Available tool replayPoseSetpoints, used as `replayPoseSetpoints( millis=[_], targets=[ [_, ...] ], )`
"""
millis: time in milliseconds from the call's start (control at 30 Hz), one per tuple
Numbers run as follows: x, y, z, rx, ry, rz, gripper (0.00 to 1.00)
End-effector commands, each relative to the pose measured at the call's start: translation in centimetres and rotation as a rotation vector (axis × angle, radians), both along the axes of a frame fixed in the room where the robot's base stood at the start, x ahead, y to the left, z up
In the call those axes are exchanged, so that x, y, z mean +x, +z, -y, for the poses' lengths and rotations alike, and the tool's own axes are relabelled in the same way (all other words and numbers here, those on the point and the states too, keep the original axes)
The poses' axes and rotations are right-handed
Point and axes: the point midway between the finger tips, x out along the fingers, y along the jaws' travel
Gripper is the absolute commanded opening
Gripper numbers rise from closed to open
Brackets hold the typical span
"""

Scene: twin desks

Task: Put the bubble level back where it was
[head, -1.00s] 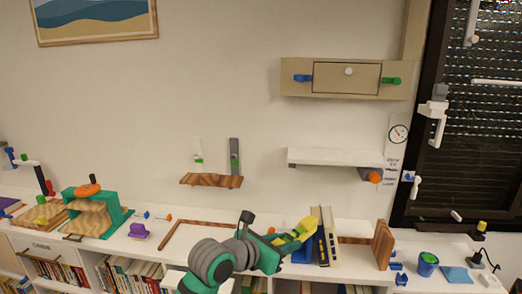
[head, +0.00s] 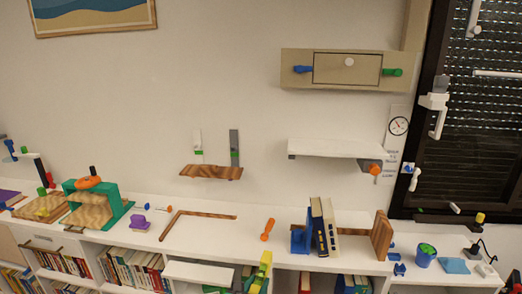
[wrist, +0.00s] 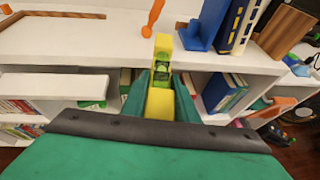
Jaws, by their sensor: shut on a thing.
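The bubble level is a yellow bar with green vials. In the head view the level (head: 266,258) stands out at the bottom, in front of the shelf top's front edge. In the wrist view the level (wrist: 163,46) points away from me, between the teal fingers of my gripper (wrist: 161,92), which is shut on it. Its near end is partly hidden by the fingers. My gripper also shows at the bottom of the head view (head: 252,278), mostly cut off by the frame.
An orange tool (head: 267,230) lies on the white shelf top, behind the level. Books (head: 323,228) stand right of it against a blue bookend (head: 299,240). A brown L-shaped strip (head: 185,215) lies left. A white board (head: 199,272) juts out at lower left.

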Motion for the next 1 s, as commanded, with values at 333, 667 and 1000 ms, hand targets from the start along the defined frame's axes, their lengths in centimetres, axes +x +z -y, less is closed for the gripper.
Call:
replayPoseSetpoints(
  millis=[333,667,1000],
  targets=[
    [-1.9,-5.8,-0.5,-0.002,0.090,-0.002,0.00],
    [-3.1,-8.7,-0.7,-0.003,0.132,-0.001,0.00],
    [-4.5,-11.6,-0.4,-0.003,0.167,-0.002,0.00]
  ],
)
